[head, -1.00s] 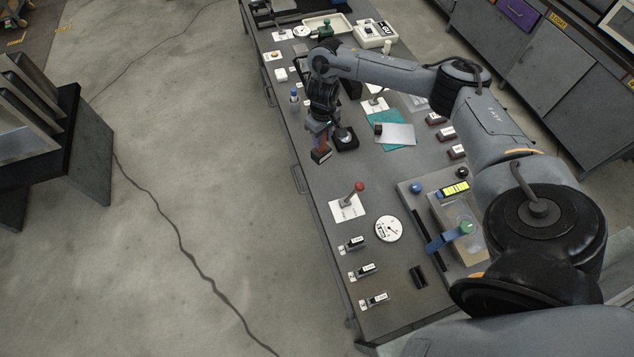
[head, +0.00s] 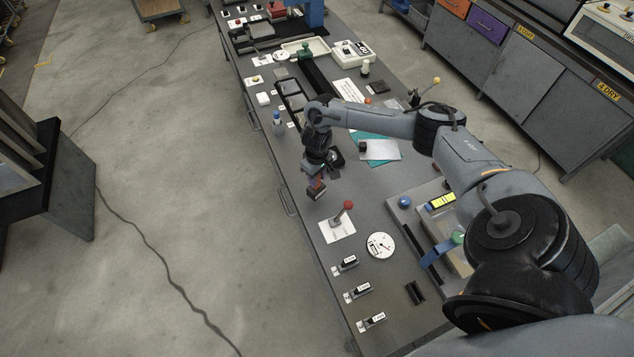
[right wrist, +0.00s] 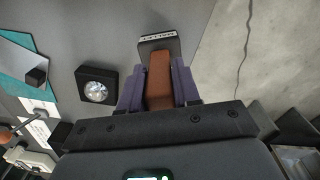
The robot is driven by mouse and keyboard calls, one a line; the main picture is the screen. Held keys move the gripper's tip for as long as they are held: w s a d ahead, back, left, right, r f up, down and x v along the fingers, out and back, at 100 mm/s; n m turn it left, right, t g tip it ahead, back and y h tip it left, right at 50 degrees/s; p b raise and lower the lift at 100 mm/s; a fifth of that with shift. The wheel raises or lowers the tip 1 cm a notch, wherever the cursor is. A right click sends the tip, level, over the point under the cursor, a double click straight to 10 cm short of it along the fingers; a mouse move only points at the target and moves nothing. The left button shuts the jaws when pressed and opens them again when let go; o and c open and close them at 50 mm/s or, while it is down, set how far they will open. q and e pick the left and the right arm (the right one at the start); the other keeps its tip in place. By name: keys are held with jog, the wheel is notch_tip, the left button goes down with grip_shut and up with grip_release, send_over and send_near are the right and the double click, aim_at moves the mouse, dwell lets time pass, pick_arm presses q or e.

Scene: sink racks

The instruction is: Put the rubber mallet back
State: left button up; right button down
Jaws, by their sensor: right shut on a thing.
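The rubber mallet has a brown handle (right wrist: 159,80) and a dark block-shaped head (right wrist: 159,43) with a white label strip. My right gripper (right wrist: 158,88) is shut on the handle, with one purple finger on each side. In the head view my right gripper (head: 318,172) points down near the left edge of the bench, and the mallet (head: 316,190) hangs below it. I cannot tell whether the head touches the bench. My left gripper is not in view. I cannot make out a marked place for the mallet.
A black square base with a shiny disc (right wrist: 97,90) is close beside the mallet. A red-knobbed lever (head: 343,212) on a white plate and a round dial (head: 381,246) stand nearer on the bench (head: 330,266). A blue-capped bottle (head: 278,124) stands farther back.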

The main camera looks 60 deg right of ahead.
aim_at(314, 193)
jog(key=shift+f, duration=1.7)
jog(key=shift+f, duration=0.1)
jog(key=c, duration=0.8)
grip_release()
